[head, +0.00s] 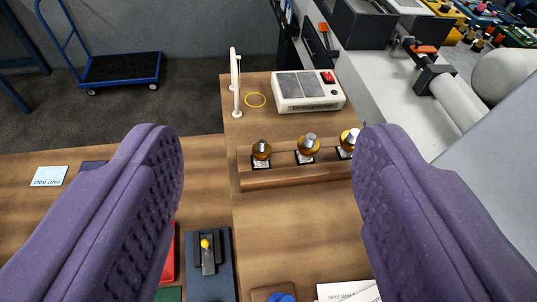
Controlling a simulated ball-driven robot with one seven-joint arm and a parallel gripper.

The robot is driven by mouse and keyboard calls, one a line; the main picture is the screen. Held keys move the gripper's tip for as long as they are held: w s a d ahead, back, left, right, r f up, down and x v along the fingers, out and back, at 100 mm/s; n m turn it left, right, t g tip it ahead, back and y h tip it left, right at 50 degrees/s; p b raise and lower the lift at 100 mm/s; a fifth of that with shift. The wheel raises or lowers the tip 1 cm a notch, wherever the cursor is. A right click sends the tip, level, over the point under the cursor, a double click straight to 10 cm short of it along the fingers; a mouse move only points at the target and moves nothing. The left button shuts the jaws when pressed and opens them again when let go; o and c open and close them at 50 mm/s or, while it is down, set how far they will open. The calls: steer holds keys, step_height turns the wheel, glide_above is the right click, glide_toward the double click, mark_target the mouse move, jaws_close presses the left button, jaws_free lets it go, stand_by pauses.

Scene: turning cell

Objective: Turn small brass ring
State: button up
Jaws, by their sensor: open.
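My gripper (268,137) is open, with its two purple padded fingers wide apart and nothing between their tips. A thin yellow ring (255,93) lies flat on the far part of the wooden bench, or is marked on it; I cannot tell which. A wooden rack (296,177) shows between the fingers, beyond the bare bench. The right finger partly covers the right one. I cannot tell which piece is the small brass ring.
A demagnetizer (308,104) stands behind the rack, beside a white upright frame (236,85). A grey machine (395,75) fills the right side. A blue cart (120,68) stands on the floor.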

steer(key=w+a+n+g+p, duration=0.2)
steer(key=w+n+g+p, duration=0.15)
steer(key=w+p, duration=0.85)
steer(key=n+g+p, duration=0.6)
steer(key=g+p, duration=0.5)
steer(key=p, duration=1)
glide_above(263, 142)
step_height(263, 142, down, 22)
steer(key=shift+r, duration=0.1)
step_height(263, 142, down, 7)
steer(key=shift+r, duration=0.15)
steer(key=shift+f, duration=0.5)
steer(key=c, duration=1.1)
